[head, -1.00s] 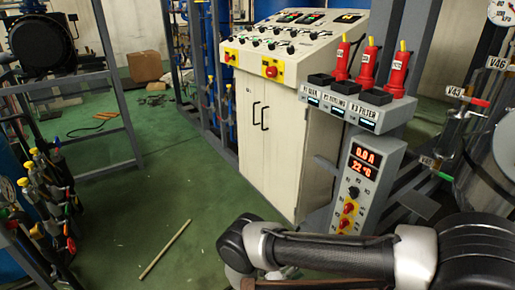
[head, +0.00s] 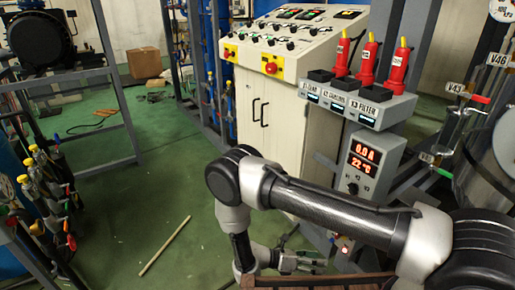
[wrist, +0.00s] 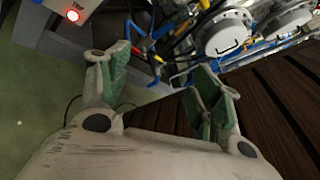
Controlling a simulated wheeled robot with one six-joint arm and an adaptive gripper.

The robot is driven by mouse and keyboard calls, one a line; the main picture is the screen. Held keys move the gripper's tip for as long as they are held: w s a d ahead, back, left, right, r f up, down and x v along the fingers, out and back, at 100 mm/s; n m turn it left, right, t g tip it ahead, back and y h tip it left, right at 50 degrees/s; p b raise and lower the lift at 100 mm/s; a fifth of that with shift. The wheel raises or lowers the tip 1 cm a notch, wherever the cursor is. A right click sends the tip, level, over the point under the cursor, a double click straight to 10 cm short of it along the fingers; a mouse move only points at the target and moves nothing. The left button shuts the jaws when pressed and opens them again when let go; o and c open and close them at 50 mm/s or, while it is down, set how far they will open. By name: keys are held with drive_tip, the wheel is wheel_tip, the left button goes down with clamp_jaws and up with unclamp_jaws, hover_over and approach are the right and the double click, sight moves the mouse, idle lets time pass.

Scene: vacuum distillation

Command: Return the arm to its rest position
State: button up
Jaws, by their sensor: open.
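My arm shows in the head view, with its upper link running left from the lower right to an elbow and its forearm dropping down from there. My gripper (head: 318,262) is at the bottom centre, pointing right, below the control cabinet. In the wrist view, my gripper (wrist: 165,75) has its two green-padded fingers spread apart with nothing between them. The gripper's far end is small and partly lost against the clutter in the head view.
A control cabinet (head: 278,130) stands behind the arm. Three red plugs (head: 368,62) sit on a grey panel above a display box (head: 362,165). A brown slatted surface (wrist: 265,110) lies close under the gripper. Green floor (head: 110,210) is open at left; a stick (head: 165,247) lies there.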

wheel_tip(320, 180, up, 31)
drive_tip(key=d+m+g+y, duration=0.4)
drive_tip(key=m+y, duration=0.6)
drive_tip(key=m, duration=0.7)
drive_tip(key=s+d+r+m+t+y, duration=0.2)
drive_tip(key=s+d+r+m, duration=0.1)
drive_tip(key=r, duration=0.4)
drive_tip(key=s+d+r+m+t+y, duration=0.1)
drive_tip(key=s+d+r+m+t, duration=0.2)
drive_tip(key=r, duration=0.5)
drive_tip(key=s+d+r+m+t+y, duration=0.2)
drive_tip(key=s+d+r, duration=0.3)
drive_tip(key=r, duration=0.3)
drive_tip(key=shift+s+d+m+t+y, duration=0.3)
drive_tip(key=shift+d+m+t, duration=0.25)
drive_tip(key=shift+d, duration=0.2)
